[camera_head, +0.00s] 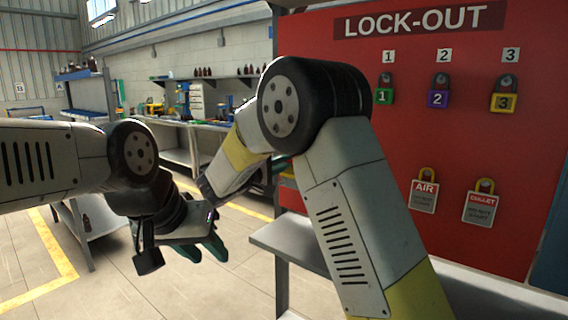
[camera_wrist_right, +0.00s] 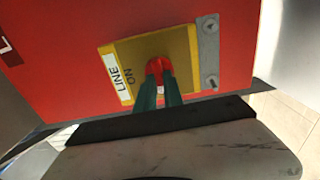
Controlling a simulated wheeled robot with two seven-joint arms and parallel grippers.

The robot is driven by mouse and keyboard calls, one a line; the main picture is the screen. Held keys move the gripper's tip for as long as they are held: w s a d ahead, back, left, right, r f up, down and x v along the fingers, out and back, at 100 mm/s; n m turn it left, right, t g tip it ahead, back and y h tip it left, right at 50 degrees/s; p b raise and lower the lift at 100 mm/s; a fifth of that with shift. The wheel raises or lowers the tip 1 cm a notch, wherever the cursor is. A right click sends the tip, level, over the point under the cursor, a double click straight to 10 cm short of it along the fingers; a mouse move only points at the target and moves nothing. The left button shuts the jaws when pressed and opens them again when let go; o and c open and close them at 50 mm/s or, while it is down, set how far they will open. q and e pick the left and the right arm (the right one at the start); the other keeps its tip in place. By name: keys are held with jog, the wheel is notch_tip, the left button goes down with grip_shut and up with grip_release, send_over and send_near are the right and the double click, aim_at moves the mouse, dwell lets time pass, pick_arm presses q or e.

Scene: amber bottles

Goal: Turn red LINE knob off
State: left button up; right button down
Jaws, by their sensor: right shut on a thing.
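In the head view the right gripper and the knob are hidden behind my right arm. My left gripper (camera_head: 205,250) hangs at the lower left of the head view, over the floor and away from the board. Its two green fingers are apart with nothing visible between them.
The red lock-out board (camera_head: 420,135) carries green, purple and yellow padlocks and two tags. A grey shelf (camera_head: 285,240) runs below it. Workbenches (camera_head: 180,145) and shelves with bottles stand behind.

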jog(key=shift+f, duration=0.1)
jog(key=c, duration=1.5)
grip_release()
jog(key=shift+o, duration=0.2)
jog(key=shift+s+a, duration=0.1)
jog(key=v, duration=0.7)
jog(key=shift+s, duration=0.2)
